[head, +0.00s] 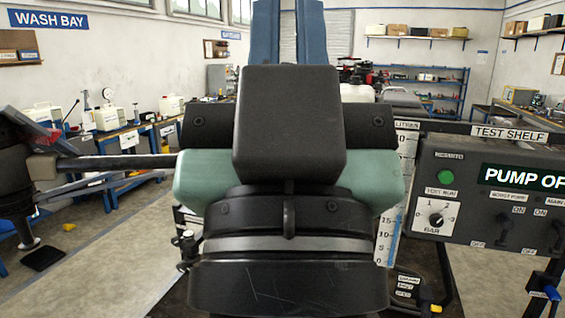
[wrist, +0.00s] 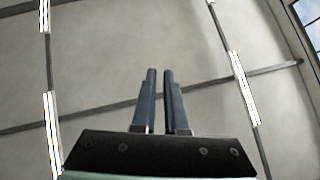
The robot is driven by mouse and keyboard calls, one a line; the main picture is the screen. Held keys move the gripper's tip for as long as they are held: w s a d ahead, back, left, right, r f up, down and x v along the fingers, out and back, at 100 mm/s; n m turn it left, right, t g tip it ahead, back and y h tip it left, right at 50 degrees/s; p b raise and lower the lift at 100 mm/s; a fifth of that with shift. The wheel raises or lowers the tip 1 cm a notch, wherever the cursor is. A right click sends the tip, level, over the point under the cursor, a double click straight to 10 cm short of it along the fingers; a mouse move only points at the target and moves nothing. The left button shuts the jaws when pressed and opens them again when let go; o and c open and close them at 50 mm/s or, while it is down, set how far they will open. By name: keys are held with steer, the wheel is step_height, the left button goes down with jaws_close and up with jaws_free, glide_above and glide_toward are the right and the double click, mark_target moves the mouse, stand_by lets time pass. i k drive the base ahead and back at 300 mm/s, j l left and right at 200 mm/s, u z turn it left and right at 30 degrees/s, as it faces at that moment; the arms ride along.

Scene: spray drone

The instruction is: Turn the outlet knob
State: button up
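My gripper (wrist: 160,72) points up toward the ceiling in the wrist view. Its two blue fingers stand a small gap apart with nothing between them. In the head view my gripper (head: 288,30) shows at the top centre, behind my dark arm links, far from the controls. A grey test box (head: 475,240) at the right carries a round dial knob (head: 436,219) on a white plate marked BAR, its pointer tilted to the upper right. No label reading "outlet" is legible, so I cannot tell whether this is the outlet knob.
The box also has a green button (head: 446,177) and toggle switches (head: 502,230). A blue handle (head: 552,292) sits below it at the right edge.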

mark_target(175, 240)
steer(key=i+j+u, duration=0.2)
steer(key=i+j, duration=0.2)
steer(key=j, duration=0.3)
steer(key=i+j+u, duration=0.15)
steer(key=i+j, duration=0.3)
steer(key=j, duration=0.2)
steer(key=i+j+u, duration=0.2)
steer(key=i+j, duration=0.3)
steer(key=i+l, duration=0.7)
